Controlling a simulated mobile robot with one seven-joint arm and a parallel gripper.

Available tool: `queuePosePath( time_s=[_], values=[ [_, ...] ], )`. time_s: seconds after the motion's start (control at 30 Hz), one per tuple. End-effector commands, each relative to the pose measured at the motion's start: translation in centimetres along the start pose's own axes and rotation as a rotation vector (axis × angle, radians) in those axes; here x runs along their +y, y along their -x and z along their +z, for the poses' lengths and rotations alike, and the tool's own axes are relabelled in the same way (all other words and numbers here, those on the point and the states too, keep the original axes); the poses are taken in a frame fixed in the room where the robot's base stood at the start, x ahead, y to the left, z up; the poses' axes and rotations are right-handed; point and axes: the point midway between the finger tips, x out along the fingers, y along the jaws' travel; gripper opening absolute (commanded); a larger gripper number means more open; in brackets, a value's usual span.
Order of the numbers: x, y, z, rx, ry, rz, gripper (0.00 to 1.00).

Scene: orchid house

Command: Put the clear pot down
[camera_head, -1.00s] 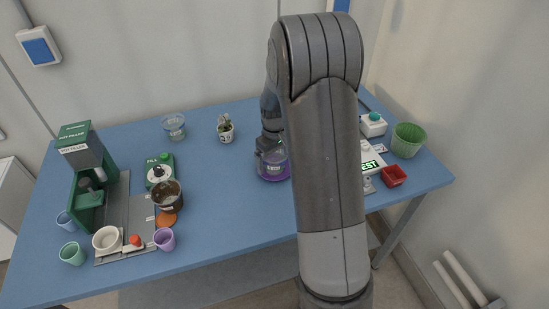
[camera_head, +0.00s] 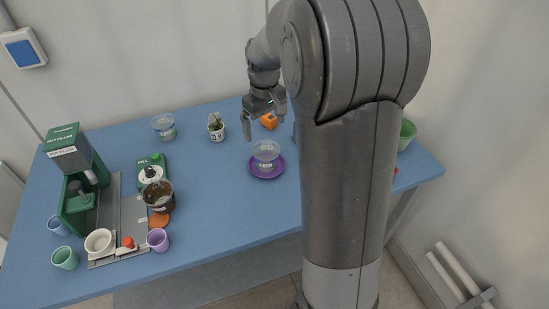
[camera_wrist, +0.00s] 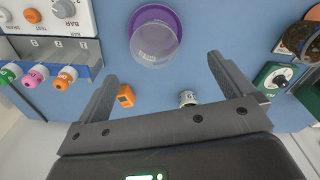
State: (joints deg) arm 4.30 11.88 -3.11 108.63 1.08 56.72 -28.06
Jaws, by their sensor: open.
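The clear pot (camera_head: 266,150) stands upright on the purple saucer (camera_head: 266,174) in the middle of the blue table. In the wrist view the pot (camera_wrist: 155,45) shows with the saucer (camera_wrist: 172,14) beyond it, past my fingertips. My gripper (camera_head: 264,126) is open and empty, raised above and behind the pot, apart from it. In the wrist view the two fingers (camera_wrist: 162,68) are spread wide with nothing between them.
An orange block (camera_head: 269,121) lies near my gripper. The pot filler (camera_head: 75,175), green dial box (camera_head: 151,172) and brown-filled pot (camera_head: 158,195) are left. My arm hides much of the table's right.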

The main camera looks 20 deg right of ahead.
Motion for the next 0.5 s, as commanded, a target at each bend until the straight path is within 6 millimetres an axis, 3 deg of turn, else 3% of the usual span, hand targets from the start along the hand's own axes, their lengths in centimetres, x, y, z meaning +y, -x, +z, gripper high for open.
queuePosePath(
  time_s=[0.03,0.2,0.5],
  values=[
    [-0.8,1.6,0.9,0.025,-0.013,0.009,0.98],
    [-3.7,5.5,4.5,0.103,-0.077,0.034,0.98],
    [-8.6,9.9,11.7,0.242,-0.189,0.065,0.98]
  ],
)
